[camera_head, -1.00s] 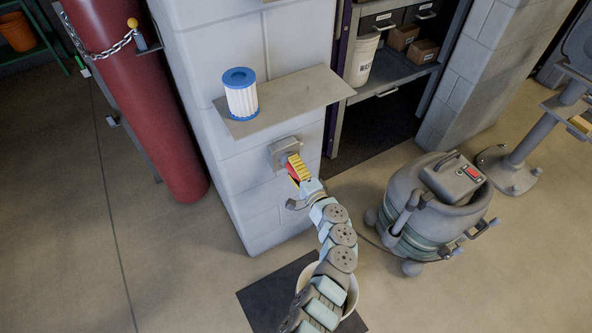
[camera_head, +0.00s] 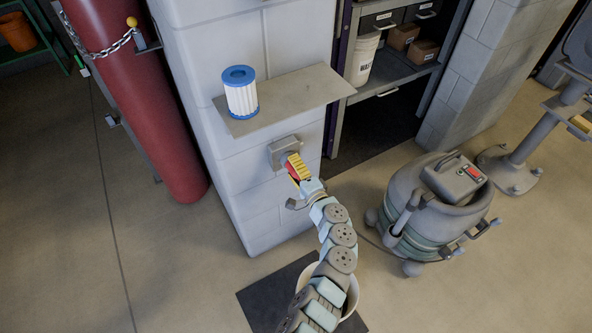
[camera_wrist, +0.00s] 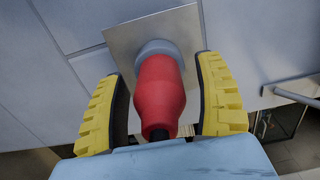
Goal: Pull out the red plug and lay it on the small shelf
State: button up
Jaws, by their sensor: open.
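The red plug (camera_wrist: 160,92) sits in a grey round socket (camera_wrist: 157,49) on a square metal plate (camera_wrist: 121,37) in the wrist view. In the head view the wall box (camera_head: 284,150) is below the small shelf (camera_head: 309,93), and the plug is mostly hidden by my gripper. My gripper (camera_wrist: 161,100) has its yellow ridged fingers on either side of the plug. Gaps show between the plug and both fingers. In the head view my gripper (camera_head: 297,168) is close in front of the wall box. The shelf is a flat grey plate on the block wall.
A white filter cartridge with blue ends (camera_head: 241,94) stands on the shelf's left part; the shelf's right part is bare. A red cylinder (camera_head: 137,95) stands left of the wall. A grey vacuum (camera_head: 436,205) stands right of my arm. A white bucket (camera_head: 362,60) is in the cabinet behind.

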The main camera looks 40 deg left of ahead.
grip_shut()
jog(key=shift+d+r, duration=0.1)
jog(key=shift+d, duration=0.05)
dwell(0.4)
jog(key=shift+p+v, duration=0.65)
jog(key=shift+v, duration=1.75)
jog(key=shift+s+d, duration=0.15)
jog(key=shift+d, duration=0.25)
jog(key=p+v, duration=0.1)
jog(key=v, duration=0.6)
